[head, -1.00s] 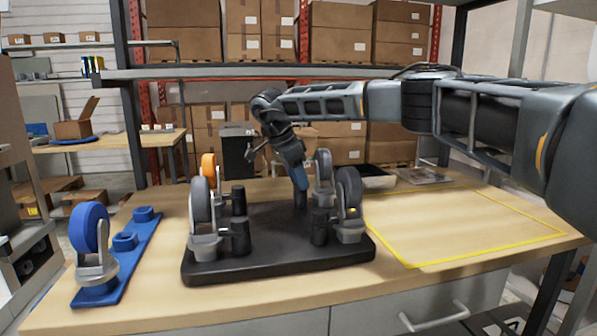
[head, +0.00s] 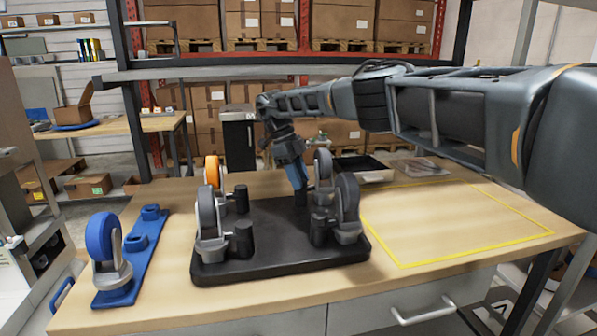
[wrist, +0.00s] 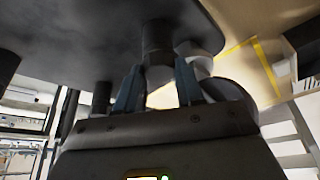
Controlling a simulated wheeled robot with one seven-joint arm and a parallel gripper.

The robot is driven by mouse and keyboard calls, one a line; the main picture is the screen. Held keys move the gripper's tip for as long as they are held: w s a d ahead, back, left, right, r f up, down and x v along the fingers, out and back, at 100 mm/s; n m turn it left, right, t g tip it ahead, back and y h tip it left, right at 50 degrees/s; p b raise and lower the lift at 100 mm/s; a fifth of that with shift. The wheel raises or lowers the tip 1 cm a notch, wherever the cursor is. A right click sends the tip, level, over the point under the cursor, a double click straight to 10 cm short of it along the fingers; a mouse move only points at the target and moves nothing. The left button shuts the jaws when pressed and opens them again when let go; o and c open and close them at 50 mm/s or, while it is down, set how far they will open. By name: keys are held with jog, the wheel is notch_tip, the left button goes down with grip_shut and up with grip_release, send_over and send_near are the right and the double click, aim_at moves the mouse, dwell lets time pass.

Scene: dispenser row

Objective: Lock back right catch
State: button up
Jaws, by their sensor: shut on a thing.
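A black base plate (head: 275,262) on the wooden table carries several upright casters, each with a dark post beside it. The back right catch is the dark post (head: 301,198) beside the grey back right caster (head: 323,165). My gripper (head: 301,185) comes down onto this post from above, with its blue fingers at the post's upper end. In the wrist view, the two blue fingers (wrist: 158,88) stand on either side of the dark post (wrist: 157,42) and are shut on it. The caster's wheel shows behind them. I cannot tell whether the catch is turned to its locked position.
The orange-wheeled caster (head: 214,170) stands at the back left of the plate. Grey casters stand front left (head: 209,215) and front right (head: 347,205). A blue caster (head: 103,240) sits on a blue strip (head: 140,247) at left. A yellow outline (head: 400,267) bounds clear table at right.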

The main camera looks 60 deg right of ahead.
jog(key=shift+m, duration=0.6)
jog(key=shift+d+m+y, duration=0.1)
jog(key=shift+m+y, duration=0.2)
jog(key=o, duration=1)
jog(key=shift+o, duration=0.2)
jog(key=shift+p, duration=0.35)
